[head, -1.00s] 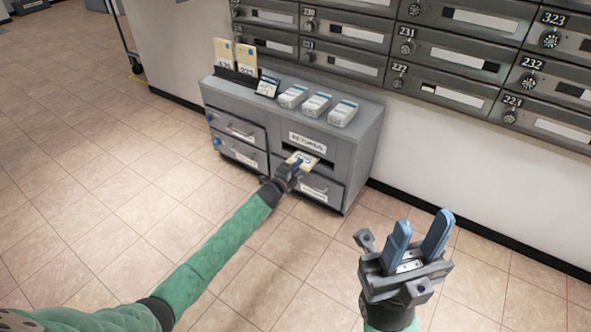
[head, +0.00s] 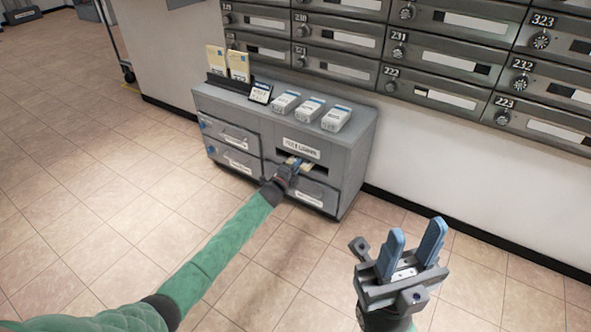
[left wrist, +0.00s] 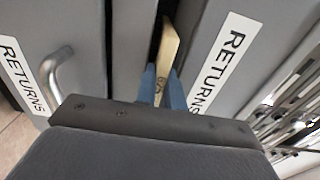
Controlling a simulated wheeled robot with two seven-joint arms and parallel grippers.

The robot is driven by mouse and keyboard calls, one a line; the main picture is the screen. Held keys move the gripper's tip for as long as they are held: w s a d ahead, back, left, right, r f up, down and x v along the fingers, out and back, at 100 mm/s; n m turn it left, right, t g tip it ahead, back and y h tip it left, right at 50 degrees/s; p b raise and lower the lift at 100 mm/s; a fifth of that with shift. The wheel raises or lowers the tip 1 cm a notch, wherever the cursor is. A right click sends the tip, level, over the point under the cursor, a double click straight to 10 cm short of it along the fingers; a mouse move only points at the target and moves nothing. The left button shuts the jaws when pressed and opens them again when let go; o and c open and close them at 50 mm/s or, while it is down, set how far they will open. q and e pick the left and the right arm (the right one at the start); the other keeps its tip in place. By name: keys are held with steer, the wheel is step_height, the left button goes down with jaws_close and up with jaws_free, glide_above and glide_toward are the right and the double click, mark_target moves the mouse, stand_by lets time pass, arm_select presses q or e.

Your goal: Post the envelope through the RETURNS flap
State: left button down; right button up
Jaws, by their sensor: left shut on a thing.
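The cream envelope (left wrist: 168,50) is held between the blue fingers of my left gripper (left wrist: 160,85). In the left wrist view its far end reaches into the dark RETURNS slot, between two grey panels. In the head view my left gripper (head: 292,166) is right at the slot (head: 318,169), below the RETURNS label (head: 301,148) on the grey cabinet (head: 350,165); only a little of the envelope shows there. How deep it is inside is hidden. My right gripper (head: 413,250) is open and empty, in front of the floor at the right.
Drawers with handles flank the slot on the cabinet, one just below it (head: 310,194). Several white stacks (head: 311,110), a small dark sign (head: 260,93) and upright envelopes (head: 227,63) stand on top. Numbered mailboxes (head: 440,60) line the wall. The tiled floor in front is clear.

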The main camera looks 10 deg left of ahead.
arm_select(q)
steer(key=shift+b+x, duration=0.4)
steer(key=shift+x, duration=0.75)
steer(key=c, duration=1.4)
jaws_free()
steer(key=shift+c, duration=0.2)
